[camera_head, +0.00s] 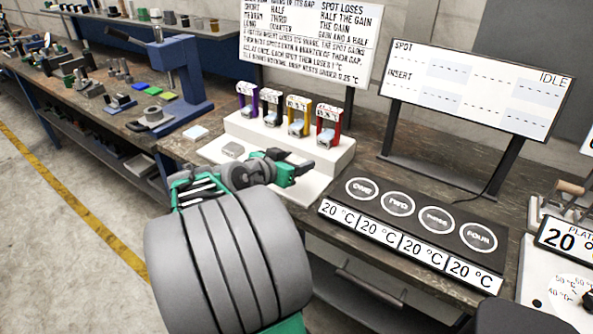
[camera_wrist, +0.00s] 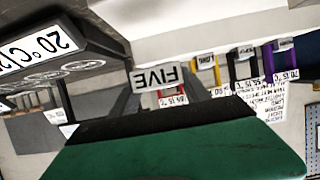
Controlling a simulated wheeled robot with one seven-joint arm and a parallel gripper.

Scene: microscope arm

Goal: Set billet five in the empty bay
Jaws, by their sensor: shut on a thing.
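My gripper (camera_head: 298,170) is shut above the bench, in front of the white stepped stand (camera_head: 340,156). In the wrist view a grey billet labelled FIVE (camera_wrist: 157,77) sits between my two grey fingers, its lettering upside down; in the head view it is hard to make out. On the stand is a row of coloured holders: purple (camera_head: 247,97), black (camera_head: 272,104), yellow (camera_head: 298,116) and red (camera_head: 328,124). Each seems to have a silvery piece at its foot. I cannot tell which bay is empty. A small grey block (camera_head: 233,150) lies on the white board left of my gripper.
A black panel (camera_head: 410,222) with round spots ONE to FOUR, each reading 20 °C, lies right of my gripper. A display reading IDLE (camera_head: 478,85) stands behind it. A blue press (camera_head: 180,75) stands at left. A text board (camera_head: 310,40) stands behind the stand.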

